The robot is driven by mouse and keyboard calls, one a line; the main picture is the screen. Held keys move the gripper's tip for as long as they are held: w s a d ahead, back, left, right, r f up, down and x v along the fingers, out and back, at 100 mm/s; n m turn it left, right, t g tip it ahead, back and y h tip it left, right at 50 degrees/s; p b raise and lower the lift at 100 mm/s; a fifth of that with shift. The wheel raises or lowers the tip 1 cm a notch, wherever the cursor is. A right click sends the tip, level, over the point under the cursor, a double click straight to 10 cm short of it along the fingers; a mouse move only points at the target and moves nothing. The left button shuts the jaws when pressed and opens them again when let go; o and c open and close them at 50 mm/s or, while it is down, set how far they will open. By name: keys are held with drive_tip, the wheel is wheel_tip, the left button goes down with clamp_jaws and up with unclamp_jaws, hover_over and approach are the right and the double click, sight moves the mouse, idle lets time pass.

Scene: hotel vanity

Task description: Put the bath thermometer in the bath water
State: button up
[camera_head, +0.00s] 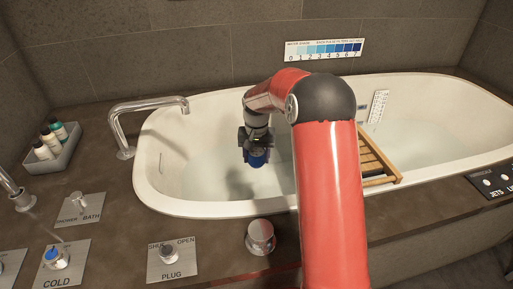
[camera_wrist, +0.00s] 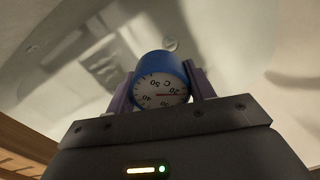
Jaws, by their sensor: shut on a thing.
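The bath thermometer (camera_wrist: 160,92) is a blue round-bodied gauge with a white dial and a red needle. My gripper (camera_wrist: 160,88) is shut on it, with one finger on each side, in the wrist view. In the head view the blue thermometer (camera_head: 257,158) hangs below my gripper (camera_head: 256,146), over the left half of the white bathtub (camera_head: 150,190). The bath water (camera_head: 212,175) looks clear and pale inside the tub. I cannot tell whether the thermometer touches the water.
A wooden bath tray (camera_head: 378,158) crosses the tub, partly behind my arm. A chrome spout (camera_head: 130,112) stands at the tub's left rim. A grey tray of bottles (camera_head: 62,158) and several control plates, including the plug plate (camera_head: 172,262), lie on the surround.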

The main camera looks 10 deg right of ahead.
wheel_tip(320, 180, down, 16)
drive_tip(key=b, duration=0.6)
drive_tip(key=shift+r, duration=0.25)
drive_tip(key=o, duration=1.1)
drive_tip(key=shift+r, duration=0.15)
wheel_tip(320, 180, up, 8)
drive_tip(key=shift+f, duration=0.2)
